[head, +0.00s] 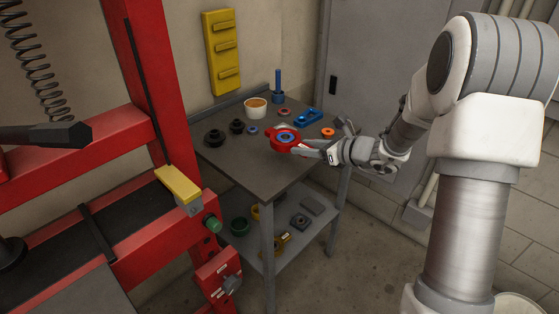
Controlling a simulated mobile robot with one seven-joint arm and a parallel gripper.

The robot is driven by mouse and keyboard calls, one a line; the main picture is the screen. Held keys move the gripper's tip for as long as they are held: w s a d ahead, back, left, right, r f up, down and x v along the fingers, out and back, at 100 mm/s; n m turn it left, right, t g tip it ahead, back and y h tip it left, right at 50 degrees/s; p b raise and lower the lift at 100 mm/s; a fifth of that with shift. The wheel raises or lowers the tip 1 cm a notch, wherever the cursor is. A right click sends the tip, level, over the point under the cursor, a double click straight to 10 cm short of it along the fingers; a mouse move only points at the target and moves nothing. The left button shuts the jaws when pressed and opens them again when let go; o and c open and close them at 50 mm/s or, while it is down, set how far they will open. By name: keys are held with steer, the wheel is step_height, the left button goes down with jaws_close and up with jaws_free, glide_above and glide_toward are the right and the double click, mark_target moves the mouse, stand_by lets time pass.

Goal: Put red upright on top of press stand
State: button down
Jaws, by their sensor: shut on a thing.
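The red upright (275,138) is a red ring-shaped part with a blue ring in its middle. In the head view it is over the grey worktable, and I cannot tell whether it still touches the tabletop. My gripper (303,149) comes in from the right and is shut on the right side of the red upright. The fingers hide part of that side. The press stand (155,62) is the large red frame at the left, with a dark bed (62,243) across its lower beams. A yellow block (177,183) sits at the bed's right end.
The worktable (222,160) also holds black round parts (214,138), a white cup (255,107), a blue post (278,88), a blue part (308,116) and an orange ring (328,132). Its lower shelf (292,243) holds several parts. A gap separates table and press.

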steer(key=b, duration=0.1)
glide_above(282, 172)
step_height(282, 172, down, 4)
steer(key=shift+r, duration=0.15)
steer(key=shift+w+f+b, duration=0.1)
steer(key=shift+f+b, duration=0.4)
steer(key=shift+f, duration=1.5)
steer(key=shift+f, duration=0.2)
steer(key=shift+c, duration=2)
jaws_free()
